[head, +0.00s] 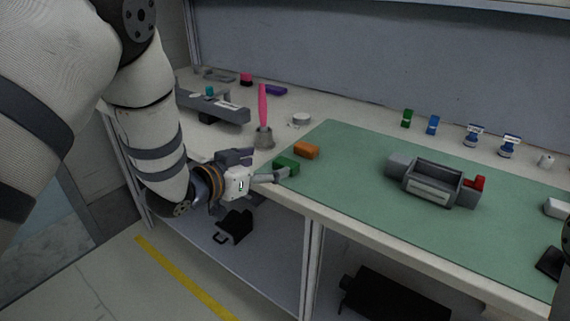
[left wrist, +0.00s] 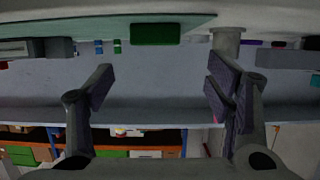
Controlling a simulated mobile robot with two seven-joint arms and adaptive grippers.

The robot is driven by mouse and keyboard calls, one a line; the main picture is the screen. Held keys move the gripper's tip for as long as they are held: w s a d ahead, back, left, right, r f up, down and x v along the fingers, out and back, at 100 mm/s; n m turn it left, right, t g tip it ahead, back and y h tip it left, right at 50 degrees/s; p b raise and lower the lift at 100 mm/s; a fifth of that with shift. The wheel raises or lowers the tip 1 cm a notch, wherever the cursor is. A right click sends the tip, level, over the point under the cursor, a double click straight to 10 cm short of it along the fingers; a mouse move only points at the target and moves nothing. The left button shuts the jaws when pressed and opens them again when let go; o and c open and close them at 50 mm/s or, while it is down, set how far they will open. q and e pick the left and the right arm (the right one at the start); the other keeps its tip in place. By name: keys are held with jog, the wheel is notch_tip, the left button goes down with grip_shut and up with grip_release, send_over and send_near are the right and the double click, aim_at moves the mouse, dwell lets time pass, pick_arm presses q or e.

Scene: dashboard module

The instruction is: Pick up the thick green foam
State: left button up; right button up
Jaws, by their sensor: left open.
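The thick green foam (head: 287,162) is a dark green block lying at the left front corner of the green mat. My left gripper (head: 277,178) is just in front of it, at the table's front edge, and its fingers partly cover the block. In the left wrist view, which appears upside down, the green foam (left wrist: 155,33) shows near the top. There my left gripper (left wrist: 160,88) has its two fingers spread wide with nothing between them. The foam is not between the fingers. My right gripper is not in view.
An orange block (head: 307,150) lies just behind the foam. A pink-handled tool in a grey holder (head: 264,138) stands to the left. A grey module (head: 432,184) sits mid-mat (head: 350,155). Small bottles line the back. The mat between foam and module is clear.

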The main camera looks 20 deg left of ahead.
aim_at(283, 164)
pick_arm(q)
jog(key=w+f, duration=0.1)
jog(key=w+d+f, duration=0.1)
jog(key=w, duration=0.1)
jog(key=w+d+b, duration=0.1)
jog(key=shift+w+d+f, duration=0.25)
jog(key=shift+f, duration=0.15)
jog(key=shift+w, duration=0.25)
jog(key=shift+r, duration=0.2)
jog(key=c, duration=0.8)
jog(key=shift+c, duration=0.2)
